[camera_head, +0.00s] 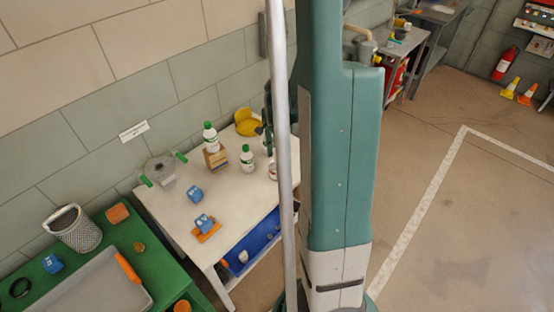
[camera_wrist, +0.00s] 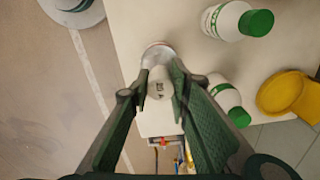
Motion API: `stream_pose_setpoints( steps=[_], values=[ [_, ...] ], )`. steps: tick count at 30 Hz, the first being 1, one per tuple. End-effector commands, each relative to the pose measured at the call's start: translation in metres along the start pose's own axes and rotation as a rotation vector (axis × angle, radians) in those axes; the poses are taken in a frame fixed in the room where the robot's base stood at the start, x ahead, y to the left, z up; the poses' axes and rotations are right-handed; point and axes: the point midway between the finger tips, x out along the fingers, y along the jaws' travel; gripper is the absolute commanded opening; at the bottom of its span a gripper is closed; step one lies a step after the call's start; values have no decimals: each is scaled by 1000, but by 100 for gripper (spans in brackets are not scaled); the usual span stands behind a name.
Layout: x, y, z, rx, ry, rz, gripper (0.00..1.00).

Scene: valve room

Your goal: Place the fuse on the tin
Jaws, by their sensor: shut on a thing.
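The fuse (camera_wrist: 160,84), a pale cylinder with dark print, is between the fingertips of my gripper (camera_wrist: 162,76) in the wrist view. The gripper is shut on it. The tin (camera_wrist: 157,48) shows as a pale, reddish round edge just past the fuse's far end, and the fuse overlaps it in this view. I cannot tell whether they touch. In the head view the tin (camera_head: 272,171) stands near the white table's right end, partly behind a silver pole. My gripper (camera_head: 267,132) is above it, mostly hidden by the pole, and the fuse is not clear there.
A green-capped bottle (camera_head: 247,158) stands left of the tin. A yellow object (camera_head: 247,122) lies behind. Blue items (camera_head: 195,194) are at the front of the white table (camera_head: 170,208); its middle is clear.

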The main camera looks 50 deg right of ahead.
Motion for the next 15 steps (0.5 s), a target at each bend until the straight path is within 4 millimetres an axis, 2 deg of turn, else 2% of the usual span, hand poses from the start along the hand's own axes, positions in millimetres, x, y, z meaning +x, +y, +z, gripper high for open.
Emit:
stream_pose_setpoints(
  steps=[9,15],
  values=[
    [30,0,0,0,0,0,7],
    [37,0,0,0,0,0,7]
  ],
)
